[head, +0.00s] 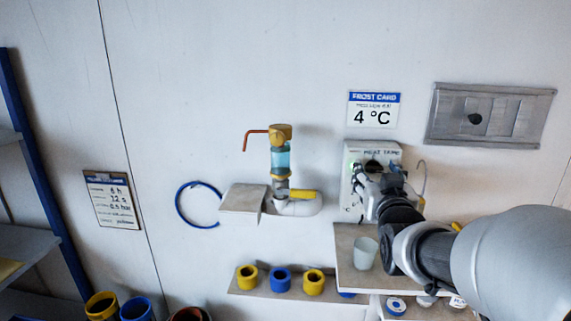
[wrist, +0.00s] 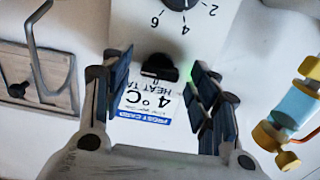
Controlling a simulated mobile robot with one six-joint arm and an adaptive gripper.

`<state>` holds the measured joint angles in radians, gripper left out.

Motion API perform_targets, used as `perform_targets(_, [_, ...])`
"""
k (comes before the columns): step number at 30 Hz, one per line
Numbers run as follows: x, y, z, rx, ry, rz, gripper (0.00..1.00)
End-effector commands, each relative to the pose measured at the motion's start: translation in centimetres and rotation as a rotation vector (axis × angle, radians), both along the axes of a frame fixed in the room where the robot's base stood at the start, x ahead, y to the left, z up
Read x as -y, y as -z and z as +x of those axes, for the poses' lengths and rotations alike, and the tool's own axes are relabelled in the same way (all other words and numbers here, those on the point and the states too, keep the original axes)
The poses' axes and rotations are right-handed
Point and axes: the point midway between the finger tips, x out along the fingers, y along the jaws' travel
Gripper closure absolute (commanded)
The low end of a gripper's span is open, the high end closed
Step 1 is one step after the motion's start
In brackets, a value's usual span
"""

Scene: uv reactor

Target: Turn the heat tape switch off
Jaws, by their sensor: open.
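The heat tape box (head: 349,188) is a pale unit on the wall, with its label along the top edge. My gripper (head: 370,178) is in front of it and hides much of its face. In the wrist view, which is upside down, the black switch (wrist: 160,67) sits on the box face beside the printed label. A green light (wrist: 193,72) glows close to it. My gripper (wrist: 163,74) is open, one finger on each side of the switch, with a visible gap to each. I cannot tell how deep the fingertips reach or the switch's position.
A numbered dial (wrist: 180,2) is on the same box. The frost card (head: 374,109) reading 4 °C is above the box. A bent metal hook (head: 422,180) is beside it. A shelf (head: 345,260) with a cup (head: 365,253) is below. A blue-liquid vessel (head: 281,160) is left.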

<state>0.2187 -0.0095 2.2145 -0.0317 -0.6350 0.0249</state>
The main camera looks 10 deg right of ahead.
Motion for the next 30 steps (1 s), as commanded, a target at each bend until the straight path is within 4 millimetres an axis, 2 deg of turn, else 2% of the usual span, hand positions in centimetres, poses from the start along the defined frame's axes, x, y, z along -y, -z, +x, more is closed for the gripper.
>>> perform_targets(4, [0.16, 0.01, 0.82, 0.000, 0.000, 0.000, 0.45])
perform_targets(12, [0.17, 0.05, 0.90, 0.000, 0.000, 0.000, 0.45])
perform_targets(30, [0.18, 0.04, 0.88, 0.000, 0.000, 0.000, 0.84])
